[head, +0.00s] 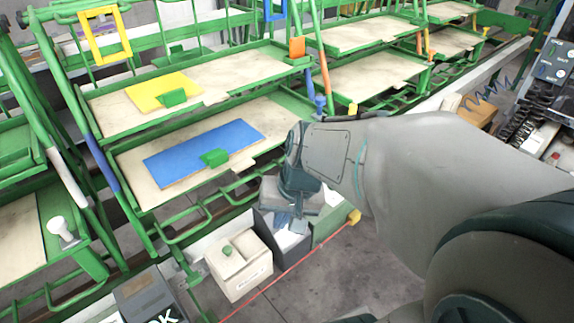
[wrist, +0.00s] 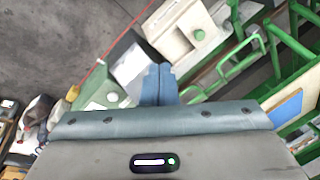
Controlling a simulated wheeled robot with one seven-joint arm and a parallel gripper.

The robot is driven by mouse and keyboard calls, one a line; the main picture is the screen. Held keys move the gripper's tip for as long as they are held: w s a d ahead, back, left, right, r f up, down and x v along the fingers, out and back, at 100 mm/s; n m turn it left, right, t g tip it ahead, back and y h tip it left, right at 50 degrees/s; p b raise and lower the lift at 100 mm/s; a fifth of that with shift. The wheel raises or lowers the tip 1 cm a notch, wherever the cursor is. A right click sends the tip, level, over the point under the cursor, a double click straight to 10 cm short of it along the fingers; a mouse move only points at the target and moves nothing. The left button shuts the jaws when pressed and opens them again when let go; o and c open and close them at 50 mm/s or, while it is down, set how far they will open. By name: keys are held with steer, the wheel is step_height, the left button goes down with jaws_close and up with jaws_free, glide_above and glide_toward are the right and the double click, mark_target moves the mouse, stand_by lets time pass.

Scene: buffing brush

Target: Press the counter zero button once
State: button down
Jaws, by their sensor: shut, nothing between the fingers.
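A white box (head: 240,272) with a round green button (head: 228,250) on its top stands at the lower middle of the head view. In the wrist view the white box (wrist: 182,18) and its green button (wrist: 199,35) are at the top, beyond my fingertips. Its label is too small to read, so I cannot tell whether this is the counter zero button. My gripper (head: 290,222) points down, to the right of the box and apart from it. In the wrist view its blue fingers (wrist: 158,82) are together and empty.
A dark box (head: 280,238) with a pale top lies under my gripper, beside the white box. Green racks with trays, one holding a blue sheet (head: 204,152), fill the left and back. A control panel (head: 556,60) is at upper right. Grey floor lies right of a red line.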

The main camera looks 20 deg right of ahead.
steer(key=w+d+f+m+t+y+p, duration=0.1)
steer(key=w+d+f+m+t+p, duration=0.1)
steer(key=w+d+m, duration=0.5)
steer(key=w+d+f+m+t+y+p, duration=0.1)
steer(key=w+d+f+m+t+p, duration=0.2)
steer(key=w+d+f+m, duration=0.2)
steer(key=w+d+m, duration=0.2)
steer(key=d+m, duration=0.2)
steer(key=m, duration=0.1)
steer(key=shift+t, duration=0.3)
steer(key=shift+w+a, duration=0.1)
step_height(320, 180, down, 8)
steer(key=b, duration=0.5)
steer(key=shift+r, duration=0.25)
steer(key=shift+f+b, duration=0.65)
steer(key=shift+b, duration=0.45)
steer(key=shift+f, duration=0.2)
steer(key=shift+f+b, duration=0.25)
steer(key=shift+b, duration=0.45)
